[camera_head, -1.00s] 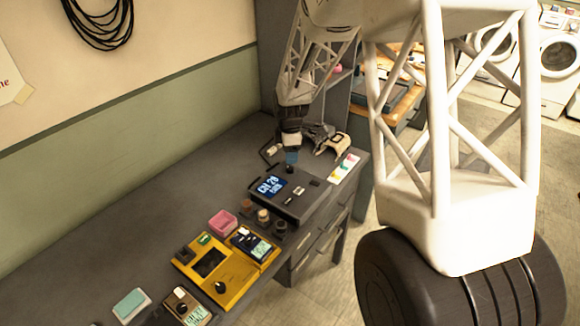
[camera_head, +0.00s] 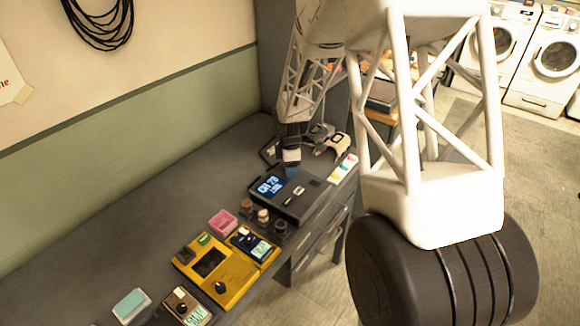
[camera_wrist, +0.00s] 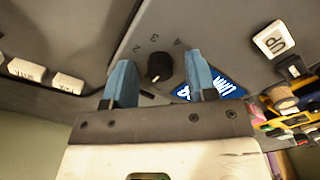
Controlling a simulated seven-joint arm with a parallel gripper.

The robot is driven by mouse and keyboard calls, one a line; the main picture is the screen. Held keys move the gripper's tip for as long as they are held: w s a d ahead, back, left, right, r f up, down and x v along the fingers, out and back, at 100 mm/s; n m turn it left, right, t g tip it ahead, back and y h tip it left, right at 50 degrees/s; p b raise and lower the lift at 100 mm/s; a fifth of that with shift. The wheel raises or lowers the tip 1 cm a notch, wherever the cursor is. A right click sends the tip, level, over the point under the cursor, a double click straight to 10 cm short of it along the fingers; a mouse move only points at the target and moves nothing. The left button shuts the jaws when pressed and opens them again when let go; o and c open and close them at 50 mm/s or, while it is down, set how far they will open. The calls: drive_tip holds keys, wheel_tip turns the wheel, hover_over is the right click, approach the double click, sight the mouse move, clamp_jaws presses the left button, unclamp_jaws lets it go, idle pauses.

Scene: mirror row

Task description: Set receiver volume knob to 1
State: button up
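The receiver (camera_head: 305,205) is a dark box with a blue lit display at the back right of the desk. My gripper (camera_head: 291,174) is at its top, and in this view it hides the volume knob. In the wrist view, my two blue fingers (camera_wrist: 158,62) are apart, one on each side of the round black knob (camera_wrist: 163,64). Gaps seem to show between knob and fingers; contact cannot be told. The marks 2, 3 and 4 show around the knob; no 1 can be read, and the left finger covers part of the dial. A pale mark shows on the knob's lower edge.
Small jars (camera_head: 263,216), a pink box (camera_head: 222,222) and yellow devices (camera_head: 222,267) stand left of the receiver. A white-and-dark object (camera_head: 330,140) lies behind it. The back left desk is clear.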

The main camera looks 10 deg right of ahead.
drive_tip(key=c, duration=0.9)
drive_tip(key=shift+o, duration=0.2)
drive_tip(key=shift+m, duration=0.4)
drive_tip(key=m, duration=0.8)
drive_tip(key=o, duration=0.9)
drive_tip(key=shift+r, duration=0.15)
